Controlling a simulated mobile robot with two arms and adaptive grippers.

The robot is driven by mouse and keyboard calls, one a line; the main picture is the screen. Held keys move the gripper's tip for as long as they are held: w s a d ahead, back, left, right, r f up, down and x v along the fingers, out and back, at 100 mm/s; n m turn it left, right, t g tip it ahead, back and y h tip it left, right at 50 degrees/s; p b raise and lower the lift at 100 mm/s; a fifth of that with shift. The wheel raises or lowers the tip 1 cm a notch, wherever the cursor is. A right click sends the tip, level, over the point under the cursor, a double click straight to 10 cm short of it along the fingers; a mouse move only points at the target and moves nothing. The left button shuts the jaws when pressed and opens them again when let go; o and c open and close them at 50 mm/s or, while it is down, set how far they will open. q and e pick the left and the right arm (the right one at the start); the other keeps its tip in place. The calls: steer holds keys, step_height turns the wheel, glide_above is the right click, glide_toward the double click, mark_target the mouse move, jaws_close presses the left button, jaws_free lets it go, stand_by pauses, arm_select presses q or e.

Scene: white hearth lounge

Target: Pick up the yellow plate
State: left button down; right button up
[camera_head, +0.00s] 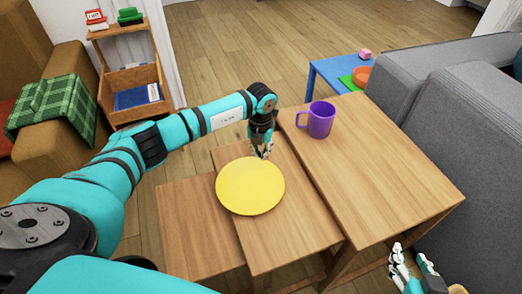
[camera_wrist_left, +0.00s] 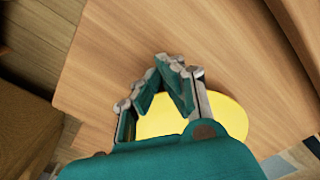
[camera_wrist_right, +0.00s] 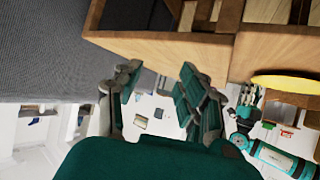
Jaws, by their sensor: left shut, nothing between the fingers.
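The yellow plate (camera_head: 250,187) lies flat on the middle wooden table (camera_head: 285,240) of a stepped set. My left gripper (camera_head: 264,154) points down just beyond the plate's far edge, empty, its fingertips together. In the left wrist view the shut fingertips (camera_wrist_left: 178,62) are over bare wood, and the plate (camera_wrist_left: 228,115) is partly hidden behind the gripper. I cannot tell whether a finger touches the rim. My right gripper (camera_head: 412,265) is low at the right, away from the plate. In the right wrist view its fingers (camera_wrist_right: 160,78) are apart with nothing between them.
A purple mug (camera_head: 319,119) stands on the higher wooden table (camera_head: 390,180) to the right of the plate. A grey sofa (camera_head: 450,110) is at the right. A blue table (camera_head: 335,72) with an orange bowl (camera_head: 361,76) stands behind. A wooden shelf (camera_head: 130,85) is at the back left.

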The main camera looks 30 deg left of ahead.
steer(key=s+d+f+g+h+p, duration=0.1)
steer(key=s+d+f+g, duration=0.1)
steer(key=s, duration=0.4)
steer(key=shift+f+g, duration=0.8)
steer(key=shift+f, duration=0.15)
steer(key=shift+w, duration=0.1)
